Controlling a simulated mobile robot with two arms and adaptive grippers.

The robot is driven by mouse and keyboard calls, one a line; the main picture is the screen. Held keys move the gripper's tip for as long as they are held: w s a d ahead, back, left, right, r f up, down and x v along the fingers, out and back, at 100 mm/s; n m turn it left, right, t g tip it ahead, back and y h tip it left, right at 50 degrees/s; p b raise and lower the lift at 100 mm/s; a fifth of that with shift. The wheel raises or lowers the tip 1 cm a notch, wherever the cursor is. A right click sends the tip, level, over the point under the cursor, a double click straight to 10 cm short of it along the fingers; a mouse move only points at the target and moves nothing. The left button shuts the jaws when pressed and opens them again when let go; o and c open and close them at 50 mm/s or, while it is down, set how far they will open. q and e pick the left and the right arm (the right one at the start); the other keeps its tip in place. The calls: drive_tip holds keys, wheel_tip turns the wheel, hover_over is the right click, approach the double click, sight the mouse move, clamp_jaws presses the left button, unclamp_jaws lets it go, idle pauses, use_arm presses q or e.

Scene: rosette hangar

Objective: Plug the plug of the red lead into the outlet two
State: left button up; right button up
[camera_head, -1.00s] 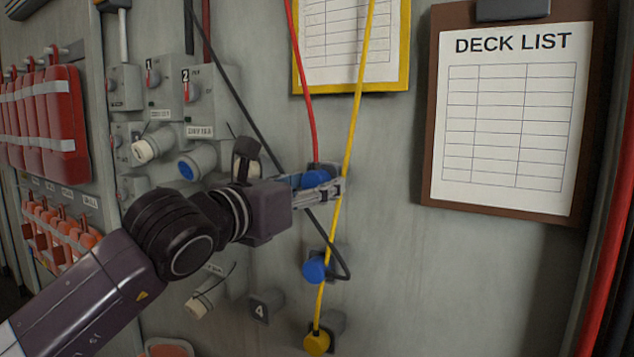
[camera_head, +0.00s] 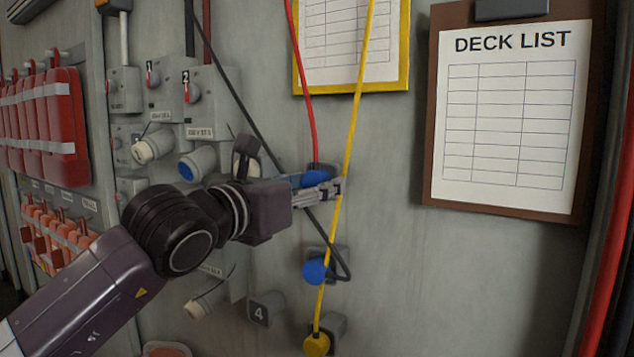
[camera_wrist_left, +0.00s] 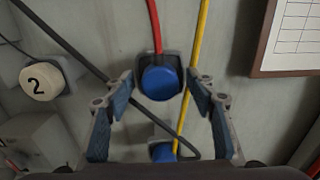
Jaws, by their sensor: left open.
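The red lead (camera_head: 305,95) hangs down the wall to a blue round-faced plug (camera_head: 315,178), partly hidden by my left gripper (camera_head: 333,188). In the left wrist view the blue plug (camera_wrist_left: 160,84) sits in a dark square holder, with the red lead (camera_wrist_left: 155,28) above it. My left gripper (camera_wrist_left: 160,92) is open, its blue-padded fingers on either side of the plug, with gaps showing. A switch box marked 2 (camera_head: 205,95) has a blue-faced socket (camera_head: 197,163) below it. A pale round cap marked 2 (camera_wrist_left: 40,82) shows in the left wrist view. My right gripper is out of view.
A yellow lead (camera_head: 352,120) runs close by the gripper to a yellow plug (camera_head: 317,344). A black lead (camera_head: 237,92) crosses behind the gripper to another blue plug (camera_head: 315,270). A clipboard (camera_head: 432,150) hangs right. Bare wall lies below it.

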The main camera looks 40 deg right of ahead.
sight(311, 184)
use_arm(q)
drive_tip(key=shift+b, duration=0.4)
clamp_jaws()
drive_tip(key=shift+s+a+f+b, duration=0.1)
drive_tip(key=shift+a+b, duration=0.05)
drive_tip(key=shift+b, duration=0.15)
drive_tip(key=shift+b+v, duration=2.35)
drive_tip(key=shift+v, duration=0.5)
